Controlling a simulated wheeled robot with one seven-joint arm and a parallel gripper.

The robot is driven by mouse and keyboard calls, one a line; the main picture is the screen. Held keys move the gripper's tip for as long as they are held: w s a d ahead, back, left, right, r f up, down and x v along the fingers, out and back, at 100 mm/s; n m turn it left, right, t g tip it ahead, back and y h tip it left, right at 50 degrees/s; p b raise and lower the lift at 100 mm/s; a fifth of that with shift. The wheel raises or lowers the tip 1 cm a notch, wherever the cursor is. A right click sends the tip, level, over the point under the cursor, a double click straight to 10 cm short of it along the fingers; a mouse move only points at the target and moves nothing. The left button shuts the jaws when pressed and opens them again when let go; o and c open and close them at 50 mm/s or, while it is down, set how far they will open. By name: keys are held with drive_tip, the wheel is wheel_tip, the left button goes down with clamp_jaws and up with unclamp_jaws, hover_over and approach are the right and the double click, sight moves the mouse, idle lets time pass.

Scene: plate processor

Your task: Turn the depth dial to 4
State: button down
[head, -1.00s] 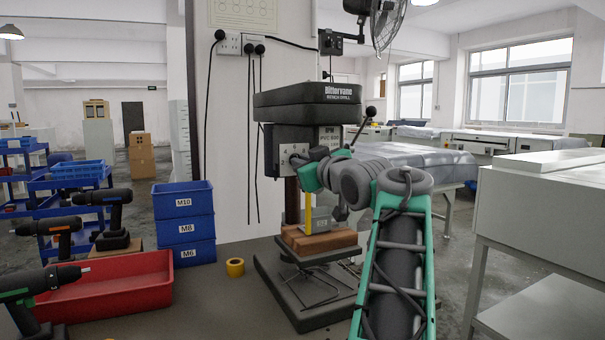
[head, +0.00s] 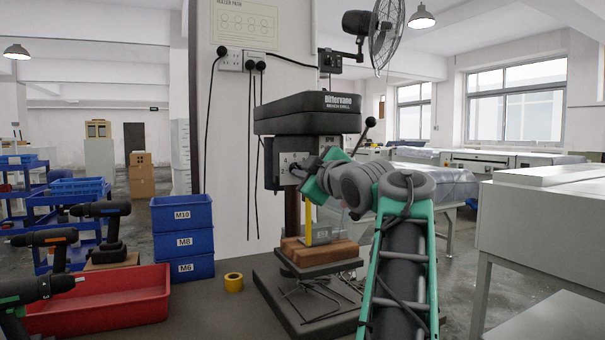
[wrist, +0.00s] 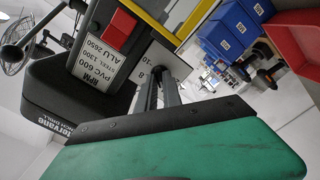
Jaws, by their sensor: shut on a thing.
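The bench drill (head: 307,112) has a dark head with a light dial plate (head: 284,163) on its front, numbered around the edge. In the wrist view the dial plate (wrist: 181,62) shows the marks 10 and 8. My gripper (head: 298,172) reaches the plate from the right. In the wrist view my gripper (wrist: 160,78) has its two fingers close together at the plate, shut on the depth dial. The fingers hide the dial knob and its pointer, so I cannot read its setting.
The drill's lever (head: 367,127) sticks out to the right of the head. A wooden block (head: 330,254) lies below on the drill table. A red switch (wrist: 118,30) is near the dial.

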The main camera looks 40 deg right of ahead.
drive_tip(key=c, duration=1.5)
unclamp_jaws()
drive_tip(key=v, duration=0.7)
drive_tip(key=shift+s, duration=0.4)
drive_tip(key=shift+a, duration=0.15)
